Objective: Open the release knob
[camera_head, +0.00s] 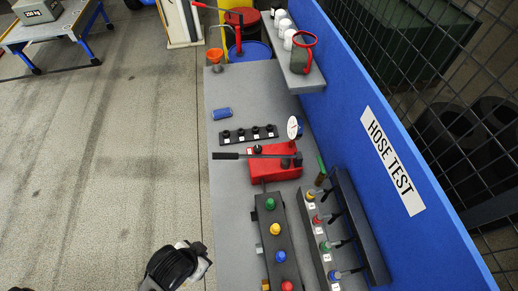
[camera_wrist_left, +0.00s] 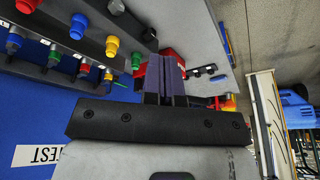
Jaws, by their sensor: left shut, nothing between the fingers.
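The red hand pump (camera_head: 262,174) sits on the grey bench, with a dark lever bar (camera_head: 236,156) lying across it and a round white gauge (camera_head: 293,127) beside it. A small black knob (camera_head: 257,149) shows at its far edge; I cannot tell for sure that it is the release knob. In the left wrist view my left gripper (camera_wrist_left: 165,62) is shut and empty, its fingers pointing toward the pump (camera_wrist_left: 174,54), which they partly hide. It is apart from the pump. My right gripper is not in view.
A block with coloured knobs (camera_head: 275,229) and a hose rack (camera_head: 318,225) stand on the near bench. A black strip (camera_head: 248,134) and a blue can (camera_head: 222,113) lie beyond the pump.

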